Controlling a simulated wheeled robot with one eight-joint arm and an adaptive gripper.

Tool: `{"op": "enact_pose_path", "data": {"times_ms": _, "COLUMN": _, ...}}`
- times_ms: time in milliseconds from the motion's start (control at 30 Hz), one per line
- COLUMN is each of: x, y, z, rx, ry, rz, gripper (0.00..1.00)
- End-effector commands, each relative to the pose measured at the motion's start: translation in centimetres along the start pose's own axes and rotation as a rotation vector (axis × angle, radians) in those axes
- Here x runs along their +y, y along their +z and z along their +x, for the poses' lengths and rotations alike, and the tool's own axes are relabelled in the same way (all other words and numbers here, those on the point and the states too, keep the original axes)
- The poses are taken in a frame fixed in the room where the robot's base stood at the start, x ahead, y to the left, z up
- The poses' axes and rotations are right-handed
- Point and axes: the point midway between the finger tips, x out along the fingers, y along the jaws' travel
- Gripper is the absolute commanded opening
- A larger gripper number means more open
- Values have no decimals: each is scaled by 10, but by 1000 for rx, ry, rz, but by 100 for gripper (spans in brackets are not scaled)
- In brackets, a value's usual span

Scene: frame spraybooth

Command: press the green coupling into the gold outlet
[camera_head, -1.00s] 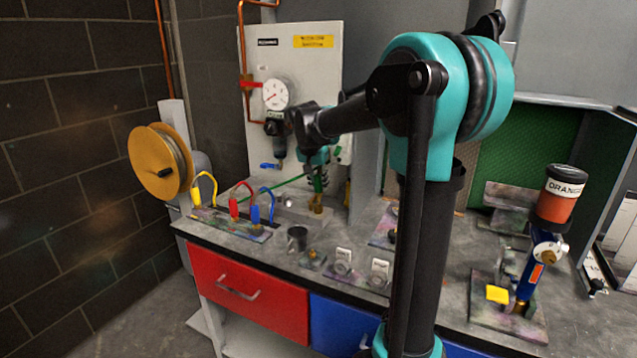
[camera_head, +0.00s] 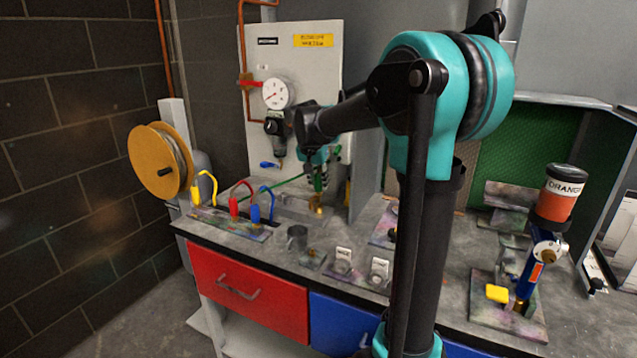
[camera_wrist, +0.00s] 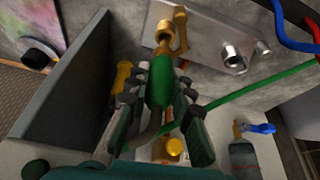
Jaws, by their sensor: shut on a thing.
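My gripper (camera_wrist: 161,88) is shut on the green coupling (camera_wrist: 160,82), with one finger on each side of it. A green hose leads away from this area to the right in the wrist view. The gold outlet (camera_wrist: 165,38) stands straight ahead of the coupling's tip on a metal plate, lined up with it. The tip appears to meet or overlap the outlet; I cannot tell how deep it sits. In the head view my gripper (camera_head: 317,170) points down, with the coupling (camera_head: 318,183) just above the outlet (camera_head: 319,208).
A grey upright plate (camera_wrist: 68,85) stands close beside the gripper in the wrist view. Two metal fittings (camera_wrist: 233,55) are on the outlet's plate. Yellow, red and blue hose loops (camera_head: 233,205) stand left of the outlet, and a metal cup (camera_head: 297,238) is in front.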

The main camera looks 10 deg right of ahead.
Motion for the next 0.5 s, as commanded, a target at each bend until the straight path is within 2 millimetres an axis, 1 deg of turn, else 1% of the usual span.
{"op": "enact_pose_path", "data": {"times_ms": 500, "x": 0, "y": 4, "z": 9, "rx": 0, "ry": 0, "rz": 0, "gripper": 0}}
